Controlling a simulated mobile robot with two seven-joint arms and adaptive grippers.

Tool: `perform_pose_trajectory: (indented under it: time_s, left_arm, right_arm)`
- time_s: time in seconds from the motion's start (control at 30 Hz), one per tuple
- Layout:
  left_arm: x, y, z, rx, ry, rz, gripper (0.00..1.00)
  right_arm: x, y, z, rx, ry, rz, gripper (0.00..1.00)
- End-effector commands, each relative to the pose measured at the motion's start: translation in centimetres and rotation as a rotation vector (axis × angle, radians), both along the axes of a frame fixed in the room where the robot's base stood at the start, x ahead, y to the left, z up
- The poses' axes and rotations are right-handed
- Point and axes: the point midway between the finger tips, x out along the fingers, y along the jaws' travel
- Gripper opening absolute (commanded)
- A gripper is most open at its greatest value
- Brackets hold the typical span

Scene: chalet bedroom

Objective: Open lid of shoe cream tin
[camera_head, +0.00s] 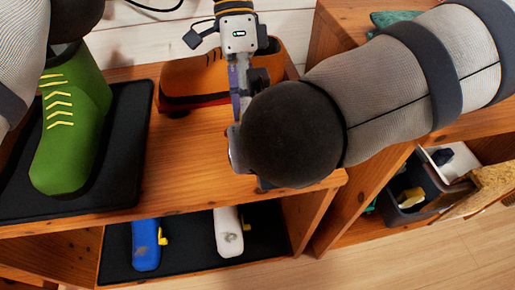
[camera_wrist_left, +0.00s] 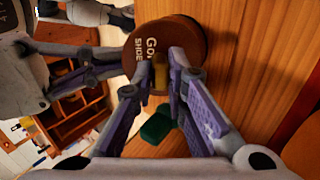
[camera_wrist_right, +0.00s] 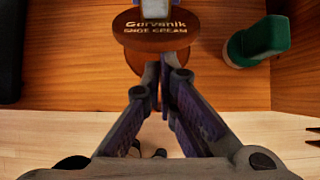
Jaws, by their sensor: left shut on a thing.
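The shoe cream tin is round and brown with gold lettering. It shows in the left wrist view (camera_wrist_left: 190,35) and at the top of the right wrist view (camera_wrist_right: 128,32). In the head view I cannot make it out behind my arms. My left gripper (camera_wrist_left: 158,78) is shut on a small yellow-brown piece (camera_wrist_left: 160,72) at the tin's lettered face. It shows in the head view (camera_head: 237,100), pointing down. My right gripper (camera_wrist_right: 160,68) has its fingertips close together at the tin's lower side, with nothing clear between them. Its contact with the tin is unclear.
A dark green object (camera_wrist_right: 248,44) stands near the tin on the wooden shelf (camera_head: 190,160). An orange-brown shoe (camera_head: 190,80) is behind my grippers. A green shoe (camera_head: 70,130) stands on a black mat (camera_head: 125,150) at left. Blue (camera_head: 145,245) and white (camera_head: 228,232) items lie below.

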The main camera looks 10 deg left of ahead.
Motion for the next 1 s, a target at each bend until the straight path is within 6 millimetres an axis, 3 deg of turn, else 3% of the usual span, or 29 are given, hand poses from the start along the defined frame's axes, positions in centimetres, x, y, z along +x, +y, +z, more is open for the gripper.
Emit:
perform_pose_trajectory:
  time_s: [0.03,0.07,0.1,0.17,0.57,0.8,1.0]
  left_arm:
    - [-0.3,-0.1,-0.3,0.003,0.012,-0.006,0.0]
    - [-0.3,-0.1,-0.4,0.004,0.012,-0.007,0.16]
    - [-0.3,-0.1,-0.4,0.004,0.013,-0.007,0.25]
    - [-0.4,-0.1,-0.4,0.003,0.014,-0.007,0.33]
    - [-0.2,-0.1,0.4,0.002,0.007,-0.005,0.33]
    - [-0.2,-0.2,6.0,0.001,0.005,-0.005,0.33]
    - [-0.3,-0.1,9.2,0.003,0.007,-0.005,0.33]
  right_arm:
    - [0.6,0.2,0.6,0.009,-0.021,-0.005,0.0]
    - [0.6,0.2,0.6,0.009,-0.022,-0.005,0.0]
    - [0.6,0.2,0.7,0.01,-0.023,-0.004,0.0]
    - [0.6,0.2,0.6,0.01,-0.022,-0.003,0.0]
    - [0.4,0.1,0.4,0.007,-0.015,-0.002,0.0]
    - [0.3,0.1,0.4,0.005,-0.013,-0.002,0.0]
    - [0.3,0.1,0.3,0.005,-0.012,-0.002,0.0]
